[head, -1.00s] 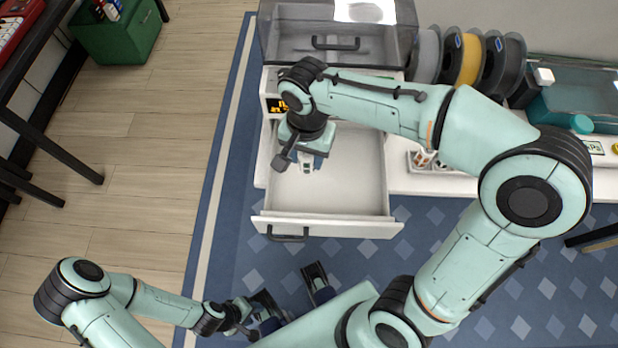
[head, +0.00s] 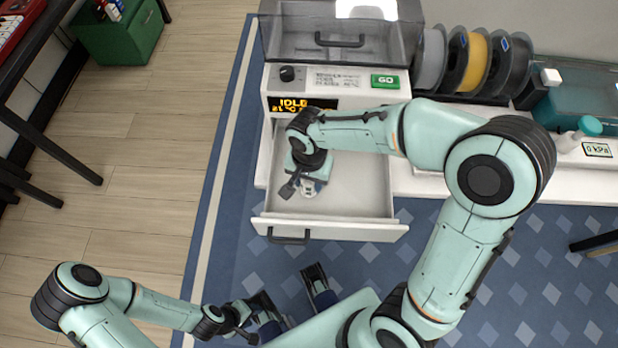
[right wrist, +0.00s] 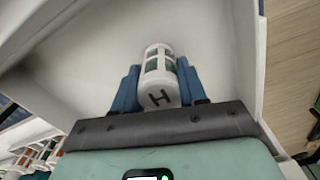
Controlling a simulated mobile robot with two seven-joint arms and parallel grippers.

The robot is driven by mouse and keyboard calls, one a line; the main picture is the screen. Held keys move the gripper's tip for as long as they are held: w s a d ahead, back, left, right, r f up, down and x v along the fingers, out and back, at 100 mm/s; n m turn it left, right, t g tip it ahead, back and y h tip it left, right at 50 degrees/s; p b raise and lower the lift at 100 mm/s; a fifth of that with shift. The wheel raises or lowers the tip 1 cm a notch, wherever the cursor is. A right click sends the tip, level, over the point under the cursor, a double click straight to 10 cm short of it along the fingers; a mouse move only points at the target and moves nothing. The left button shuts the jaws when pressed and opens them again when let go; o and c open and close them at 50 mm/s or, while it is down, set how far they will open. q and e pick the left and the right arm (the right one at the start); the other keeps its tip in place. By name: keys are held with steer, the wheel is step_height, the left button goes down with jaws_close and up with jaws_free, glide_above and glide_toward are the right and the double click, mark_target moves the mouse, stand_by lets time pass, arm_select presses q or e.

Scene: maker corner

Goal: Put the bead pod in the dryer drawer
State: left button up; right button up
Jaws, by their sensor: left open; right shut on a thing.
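The bead pod (right wrist: 160,72) is a small white cylinder with dark windows and an "H" on its end. My right gripper (right wrist: 160,88) is shut on it, with a blue finger on each side. In the head view my right gripper (head: 308,186) is inside the dryer drawer, and a bit of the white pod (head: 309,192) shows below it. I cannot tell whether the pod touches the drawer floor. The dryer drawer (head: 350,185) is white, pulled open, with a dark front handle. My left gripper (head: 290,287) is open and empty, in front of the drawer.
The dryer (head: 340,78) has a clear lid, an "IDLE" display (head: 305,104) and a green GO button (head: 385,81). Filament spools (head: 475,60) stand right of it. A teal-capped bottle (head: 580,135) stands near a "0 kPa" gauge (head: 597,149). The drawer floor around my right gripper looks clear.

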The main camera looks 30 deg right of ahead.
steer(key=o, duration=0.6)
steer(key=shift+f, duration=0.15)
steer(key=o, duration=0.5)
steer(key=shift+c, duration=0.2)
steer(key=shift+r, duration=0.55)
step_height(320, 180, up, 11)
steer(key=shift+f+p, duration=0.15)
steer(key=shift+p, duration=0.95)
steer(key=shift+r, duration=0.35)
